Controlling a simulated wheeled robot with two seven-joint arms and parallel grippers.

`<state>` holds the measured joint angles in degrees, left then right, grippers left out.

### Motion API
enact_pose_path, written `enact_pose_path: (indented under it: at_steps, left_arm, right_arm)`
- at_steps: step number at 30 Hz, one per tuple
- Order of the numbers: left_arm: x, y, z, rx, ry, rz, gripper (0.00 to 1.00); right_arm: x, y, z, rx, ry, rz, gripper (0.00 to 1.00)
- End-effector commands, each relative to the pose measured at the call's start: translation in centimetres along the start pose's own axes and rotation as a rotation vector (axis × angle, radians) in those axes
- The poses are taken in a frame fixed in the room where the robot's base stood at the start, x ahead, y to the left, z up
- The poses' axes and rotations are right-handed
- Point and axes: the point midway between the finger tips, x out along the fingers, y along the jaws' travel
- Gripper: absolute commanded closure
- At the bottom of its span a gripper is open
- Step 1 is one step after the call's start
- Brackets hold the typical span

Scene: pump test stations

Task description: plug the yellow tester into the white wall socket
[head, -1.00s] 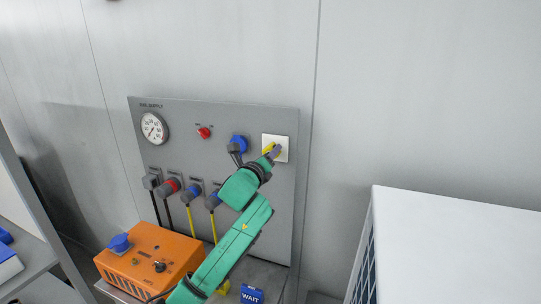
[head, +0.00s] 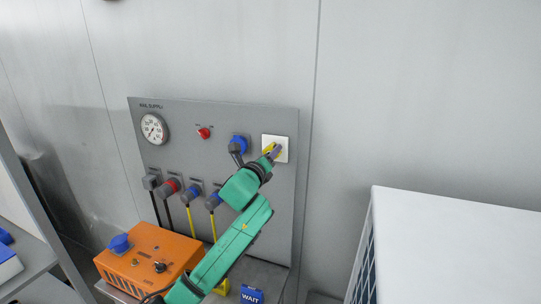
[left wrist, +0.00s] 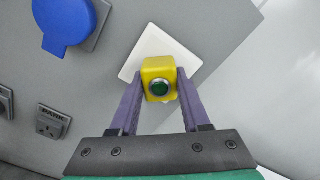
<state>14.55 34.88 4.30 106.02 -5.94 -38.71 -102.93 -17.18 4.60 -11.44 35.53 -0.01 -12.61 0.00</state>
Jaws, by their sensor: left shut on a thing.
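The yellow tester (left wrist: 158,66) is a small block with a round green face that points back at the left wrist camera. My left gripper (head: 272,151) is shut on it, with the purple fingers (left wrist: 160,90) on either side. The tester (head: 268,149) is at the white wall socket (head: 283,143), a square plate at the right of the grey panel. In the left wrist view the plate (left wrist: 150,42) lies right behind the tester. The tester hides the plate's middle, so I cannot tell whether its pins are in. My right gripper is not in view.
The grey panel (head: 225,120) also carries a gauge (head: 153,129), a red knob (head: 204,133), a blue plug (head: 239,145) beside the socket, and several plugs with cables below. An orange box (head: 150,260) stands below left. A white cabinet (head: 460,240) stands at right.

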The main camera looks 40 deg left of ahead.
Motion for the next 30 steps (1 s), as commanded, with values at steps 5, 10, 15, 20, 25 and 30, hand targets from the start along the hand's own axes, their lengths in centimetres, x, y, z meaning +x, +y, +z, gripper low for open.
enact_pose_path:
  at_steps: [5, 10, 15, 20, 25, 30]
  left_arm:
    - [0.2, 0.0, 0.0, 0.000, -0.001, 0.000, 1.00]
    - [0.2, 0.0, 0.1, 0.000, -0.001, 0.000, 1.00]
    - [0.2, 0.0, 0.1, 0.000, -0.001, 0.000, 0.27]
    - [0.2, 0.0, 0.0, 0.000, -0.001, 0.000, 0.18]
    - [0.1, 0.1, 0.0, 0.000, 0.000, 0.001, 0.18]
    - [-1.1, 0.3, -0.2, 0.003, -0.001, 0.002, 0.18]
  right_arm:
    - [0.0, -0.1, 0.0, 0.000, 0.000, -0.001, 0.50]
    - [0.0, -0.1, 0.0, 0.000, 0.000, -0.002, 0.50]
    - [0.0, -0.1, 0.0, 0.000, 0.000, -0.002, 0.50]
    - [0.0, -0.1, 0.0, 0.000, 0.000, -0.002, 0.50]
    - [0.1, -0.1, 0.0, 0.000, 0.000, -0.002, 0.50]
    - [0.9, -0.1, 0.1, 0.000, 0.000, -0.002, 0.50]
